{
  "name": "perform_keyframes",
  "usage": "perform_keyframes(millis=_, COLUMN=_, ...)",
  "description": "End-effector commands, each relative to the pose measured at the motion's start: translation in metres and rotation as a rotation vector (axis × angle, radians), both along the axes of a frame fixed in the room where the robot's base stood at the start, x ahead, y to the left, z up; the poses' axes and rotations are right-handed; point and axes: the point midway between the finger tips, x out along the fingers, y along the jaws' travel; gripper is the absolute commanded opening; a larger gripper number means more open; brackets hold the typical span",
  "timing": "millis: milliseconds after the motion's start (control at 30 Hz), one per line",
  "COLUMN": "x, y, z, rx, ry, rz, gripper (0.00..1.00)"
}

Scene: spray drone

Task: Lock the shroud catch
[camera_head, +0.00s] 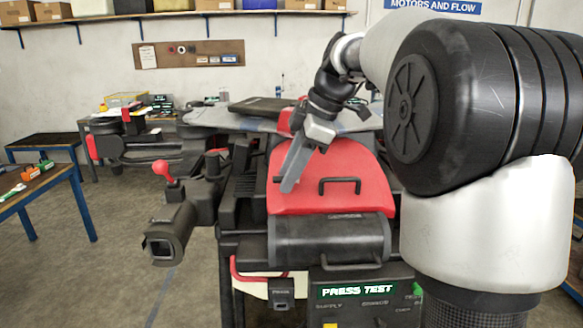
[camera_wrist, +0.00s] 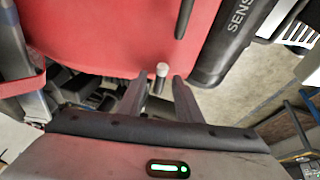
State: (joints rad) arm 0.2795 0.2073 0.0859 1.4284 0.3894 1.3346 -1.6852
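The red shroud (camera_head: 330,165) lies over the top of the drone, with a black bar handle (camera_head: 340,181) on it. It fills the upper part of the wrist view (camera_wrist: 110,35). A small post with a pale round end (camera_wrist: 159,79) shows at the shroud's edge, perhaps the catch; I cannot tell its locked state. My gripper (camera_head: 288,186) is over the shroud's left side, fingers pointing down. In the wrist view my gripper (camera_wrist: 168,78) has its fingers apart, with the post in the gap. Whether a finger touches it is unclear. The post is hidden in the head view.
A black cylindrical housing (camera_head: 330,240) runs along the shroud's front, above a "PRESS TEST" panel (camera_head: 357,291). A red-knobbed lever (camera_head: 163,171) and a black nozzle-like part (camera_head: 168,238) stand out at left. A blue-legged table (camera_head: 40,190) is farther left. Floor between is clear.

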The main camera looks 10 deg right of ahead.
Motion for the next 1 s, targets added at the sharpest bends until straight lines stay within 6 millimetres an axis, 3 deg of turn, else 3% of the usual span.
perform_keyframes(millis=267, x=-0.007, y=-0.012, z=0.029, rx=-0.001, ry=-0.004, rz=-0.002, gripper=0.32)
perform_keyframes(millis=733, x=-0.034, y=-0.050, z=0.130, rx=-0.001, ry=-0.004, rz=-0.002, gripper=0.32)
perform_keyframes(millis=1000, x=-0.042, y=-0.059, z=0.156, rx=0.000, ry=-0.002, rz=-0.001, gripper=0.32)
